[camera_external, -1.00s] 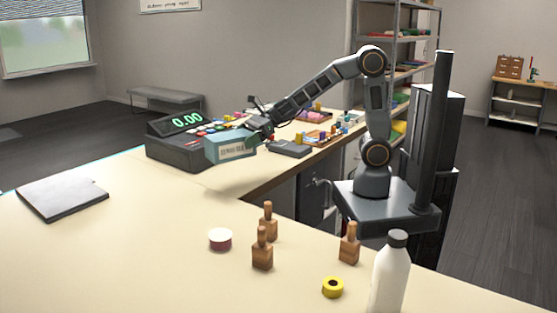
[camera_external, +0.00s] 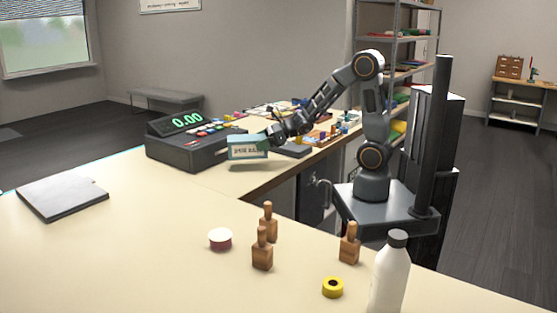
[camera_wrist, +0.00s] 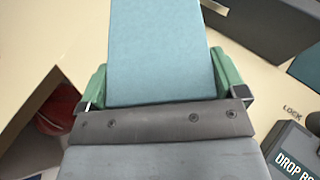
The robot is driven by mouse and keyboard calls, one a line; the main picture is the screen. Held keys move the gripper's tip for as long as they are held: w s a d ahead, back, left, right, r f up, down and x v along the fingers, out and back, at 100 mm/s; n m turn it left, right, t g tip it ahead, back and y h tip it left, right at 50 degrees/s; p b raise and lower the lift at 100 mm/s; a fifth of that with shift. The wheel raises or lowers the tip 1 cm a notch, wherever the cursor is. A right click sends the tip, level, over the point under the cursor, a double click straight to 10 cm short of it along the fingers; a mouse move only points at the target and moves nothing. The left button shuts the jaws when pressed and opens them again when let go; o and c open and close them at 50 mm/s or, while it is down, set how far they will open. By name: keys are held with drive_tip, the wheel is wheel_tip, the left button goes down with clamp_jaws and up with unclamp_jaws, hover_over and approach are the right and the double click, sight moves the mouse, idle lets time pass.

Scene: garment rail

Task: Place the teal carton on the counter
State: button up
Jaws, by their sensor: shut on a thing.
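The teal carton (camera_external: 247,147) is in my gripper (camera_external: 270,139), in front of the cash register in the external view. Its label faces the camera. It seems to be held a little above the counter (camera_external: 150,225), with a soft shadow below it. In the wrist view the carton (camera_wrist: 158,50) fills the top middle, between the two green fingers of my gripper (camera_wrist: 165,88), which are shut on its sides. Its far end is out of that view.
The dark cash register (camera_external: 185,145) stands just left of the carton.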

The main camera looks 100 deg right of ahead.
sight(261, 153)
drive_tip(key=shift+f+b, duration=0.35)
drive_tip(key=shift+f, duration=1.95)
drive_tip(key=shift+f+b, duration=0.25)
drive_tip(key=shift+b, duration=0.05)
drive_tip(key=o, duration=0.8)
drive_tip(key=shift+r, duration=0.1)
drive_tip(key=shift+c, duration=0.2)
